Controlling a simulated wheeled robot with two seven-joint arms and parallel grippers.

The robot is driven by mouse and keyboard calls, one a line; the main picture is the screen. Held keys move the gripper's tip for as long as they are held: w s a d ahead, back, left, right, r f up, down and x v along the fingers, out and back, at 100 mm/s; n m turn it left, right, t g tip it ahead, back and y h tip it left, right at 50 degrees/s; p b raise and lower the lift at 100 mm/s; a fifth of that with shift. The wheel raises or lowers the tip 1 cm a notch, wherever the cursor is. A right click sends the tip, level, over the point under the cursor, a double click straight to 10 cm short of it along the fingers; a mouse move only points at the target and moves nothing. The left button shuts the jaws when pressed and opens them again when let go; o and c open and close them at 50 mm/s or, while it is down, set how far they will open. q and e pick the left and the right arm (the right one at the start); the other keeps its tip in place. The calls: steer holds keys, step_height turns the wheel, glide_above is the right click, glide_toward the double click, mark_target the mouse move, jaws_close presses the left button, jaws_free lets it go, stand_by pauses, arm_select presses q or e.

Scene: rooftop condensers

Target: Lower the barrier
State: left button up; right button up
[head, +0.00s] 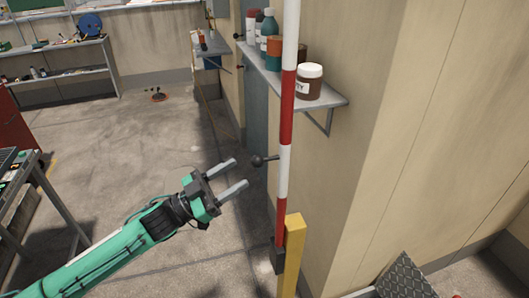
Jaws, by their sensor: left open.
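The barrier (284,172) is a red and white striped pole standing upright in the middle of the head view. Its lower end sits in a dark bracket beside a yellow post (293,250). A dark knob (257,161) on a short stem sticks out from the pole to the left. My left gripper (240,174) is open and empty, just left of the pole, its two fingers pointing toward the knob. The fingertips appear close to the knob; I cannot tell whether they touch it. My right gripper is not in view.
A wall shelf (325,98) with jars and bottles is right behind the pole. A metal-framed table (55,200) stands at the left. A shelf unit (62,75) is at the back left. A grey treadplate (405,278) lies at the lower right. The middle floor is mostly clear.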

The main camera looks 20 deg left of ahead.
mark_target(256, 162)
arm_select(q)
steer(key=p+x, duration=0.2)
steer(key=x, duration=0.5)
steer(key=shift+w+d+r+p, duration=0.25)
steer(key=shift+r+p, duration=0.05)
steer(key=shift+p, duration=0.05)
steer(key=shift+w+d+r, duration=0.1)
steer(key=shift+w+d, duration=0.25)
steer(key=shift+d, duration=0.15)
steer(key=shift+c, duration=0.2)
jaws_close()
